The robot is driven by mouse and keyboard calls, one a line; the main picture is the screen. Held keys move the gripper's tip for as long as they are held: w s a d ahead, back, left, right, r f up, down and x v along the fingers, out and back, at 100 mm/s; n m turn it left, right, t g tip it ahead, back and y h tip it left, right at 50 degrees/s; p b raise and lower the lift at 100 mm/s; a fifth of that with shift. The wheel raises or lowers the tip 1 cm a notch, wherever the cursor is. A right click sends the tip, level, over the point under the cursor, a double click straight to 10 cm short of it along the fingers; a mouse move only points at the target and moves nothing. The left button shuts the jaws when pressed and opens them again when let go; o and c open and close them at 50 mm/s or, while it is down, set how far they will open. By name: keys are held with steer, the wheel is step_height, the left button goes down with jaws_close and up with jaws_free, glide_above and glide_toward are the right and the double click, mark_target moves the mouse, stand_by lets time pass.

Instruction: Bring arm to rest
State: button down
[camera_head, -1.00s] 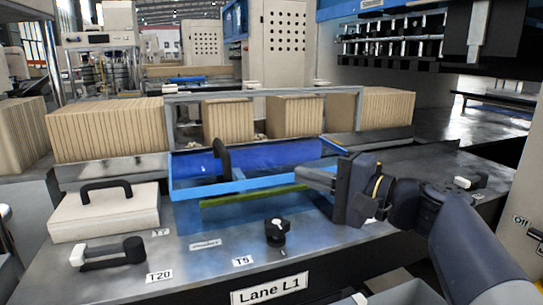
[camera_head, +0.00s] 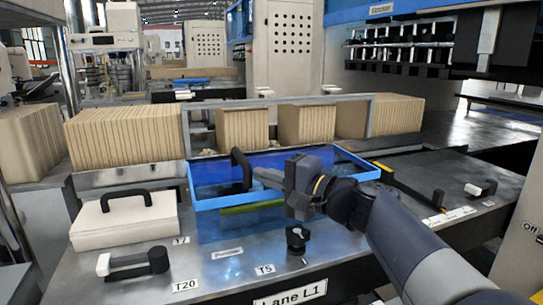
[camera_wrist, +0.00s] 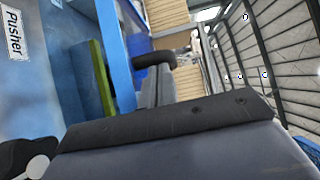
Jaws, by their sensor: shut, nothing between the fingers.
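My gripper (camera_head: 264,177) is shut and empty in the head view. Its fingertips are at the front of the blue-framed guard (camera_head: 225,201), close to the guard's upright black handle (camera_head: 242,170); I cannot tell whether they touch. My arm reaches in from the lower right. In the wrist view the blue frame (camera_wrist: 117,60) and the black handle (camera_wrist: 155,59) show just beyond my gripper.
A black knob (camera_head: 297,238) stands below my gripper. A pale box lid with a black handle (camera_head: 126,221) and a black lever (camera_head: 133,263) are to the left. Kraft stacks (camera_head: 125,135) stand behind. A black and yellow bar (camera_head: 410,189) lies to the right.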

steer(key=w+d+p, duration=0.4)
steer(key=d, duration=0.9)
steer(key=w+d+p, duration=0.4)
steer(key=d+p, duration=0.1)
steer(key=d, duration=0.9)
steer(key=shift+w+d, duration=0.2)
steer(key=shift+w, duration=0.15)
